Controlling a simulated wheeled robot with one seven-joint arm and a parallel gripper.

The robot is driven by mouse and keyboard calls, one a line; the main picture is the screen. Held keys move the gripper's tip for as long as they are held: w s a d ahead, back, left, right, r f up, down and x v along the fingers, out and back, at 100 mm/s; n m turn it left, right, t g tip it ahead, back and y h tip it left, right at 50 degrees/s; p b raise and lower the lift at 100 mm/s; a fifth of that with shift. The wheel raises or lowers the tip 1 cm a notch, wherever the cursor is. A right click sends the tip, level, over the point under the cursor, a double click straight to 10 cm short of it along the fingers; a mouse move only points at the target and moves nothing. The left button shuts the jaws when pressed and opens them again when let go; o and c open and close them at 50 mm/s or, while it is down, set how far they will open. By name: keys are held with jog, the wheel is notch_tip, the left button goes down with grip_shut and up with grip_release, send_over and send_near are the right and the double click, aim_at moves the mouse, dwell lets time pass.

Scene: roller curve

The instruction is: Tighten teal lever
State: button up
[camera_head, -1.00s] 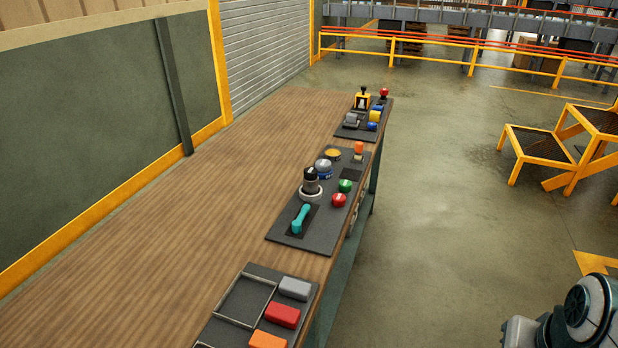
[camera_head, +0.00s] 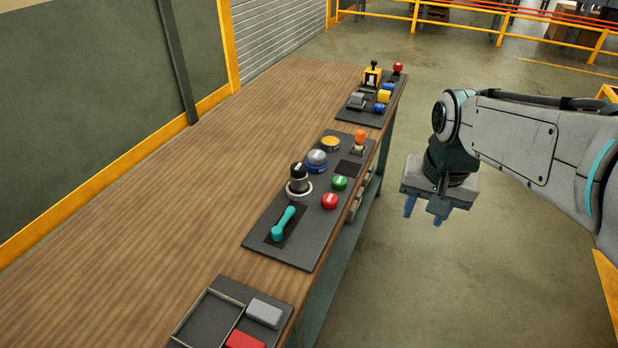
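The teal lever (camera_head: 284,222) lies on a dark slot plate at the near left part of the middle grey panel (camera_head: 310,248). Its handle points up and to the right in the picture. My gripper (camera_head: 424,212) hangs over the floor to the right of the table, apart from the lever and the panel. Its two blue fingers point down with a gap between them, and nothing shows between them.
The middle panel also holds a black knob (camera_head: 298,176), a blue-grey button (camera_head: 317,159), green (camera_head: 340,183) and red (camera_head: 330,201) buttons and an orange-topped switch (camera_head: 360,138). The wooden table (camera_head: 160,220) is clear at left. Another control panel stands behind; a block tray lies in front.

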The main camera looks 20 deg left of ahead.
jog(key=w+a, duration=0.4)
jog(key=a, duration=0.4)
jog(key=g+p, duration=0.2)
send_over(287, 214)
notch_tip(287, 214, down, 5)
jog(key=shift+m, duration=0.4)
notch_tip(287, 214, down, 13)
jog(key=shift+s+r+p, duration=0.1)
jog(key=shift+p, duration=0.4)
grip_shut()
